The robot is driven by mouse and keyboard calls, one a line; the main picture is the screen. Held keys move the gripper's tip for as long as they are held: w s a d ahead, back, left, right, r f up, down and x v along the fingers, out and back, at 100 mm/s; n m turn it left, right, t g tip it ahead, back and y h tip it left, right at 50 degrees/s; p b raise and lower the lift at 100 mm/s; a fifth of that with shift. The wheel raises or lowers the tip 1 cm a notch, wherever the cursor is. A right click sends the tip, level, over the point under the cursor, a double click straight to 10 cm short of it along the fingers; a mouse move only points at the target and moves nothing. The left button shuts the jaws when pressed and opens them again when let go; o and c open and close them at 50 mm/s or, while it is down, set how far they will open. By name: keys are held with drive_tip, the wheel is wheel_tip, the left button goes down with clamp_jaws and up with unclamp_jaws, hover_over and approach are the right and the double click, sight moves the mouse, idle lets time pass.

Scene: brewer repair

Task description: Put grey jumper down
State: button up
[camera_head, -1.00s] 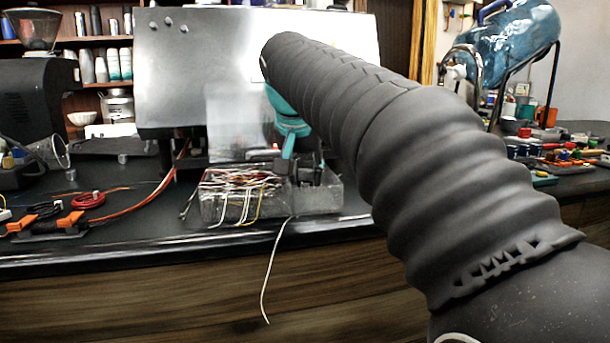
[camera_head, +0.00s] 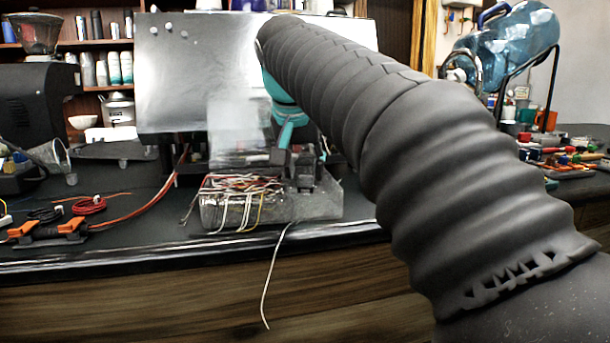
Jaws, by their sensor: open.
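My gripper (camera_head: 295,180) is dark and hangs below my teal wrist, over the right part of the grey parts tray (camera_head: 325,207). Its jaws are open, with the tips low near the tray, though my own arm and the small scale hide details. The tray's left part holds a tangle of red, white and yellow jumper wires (camera_head: 240,184). I cannot pick out a grey jumper for certain, either in the tray or at the jaws. A thin white wire (camera_head: 268,275) hangs from the tray over the counter's front edge.
The steel brewer body (camera_head: 190,80) stands behind the tray on the dark counter (camera_head: 130,225). Orange-handled pliers or clamps (camera_head: 50,230) and a red wire coil (camera_head: 89,205) lie at the left. A blue water bottle (camera_head: 515,42) and coloured parts (camera_head: 560,158) are at the right.

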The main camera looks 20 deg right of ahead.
drive_tip(key=p+v, duration=0.1)
drive_tip(key=v, duration=0.8)
drive_tip(key=shift+d, duration=0.1)
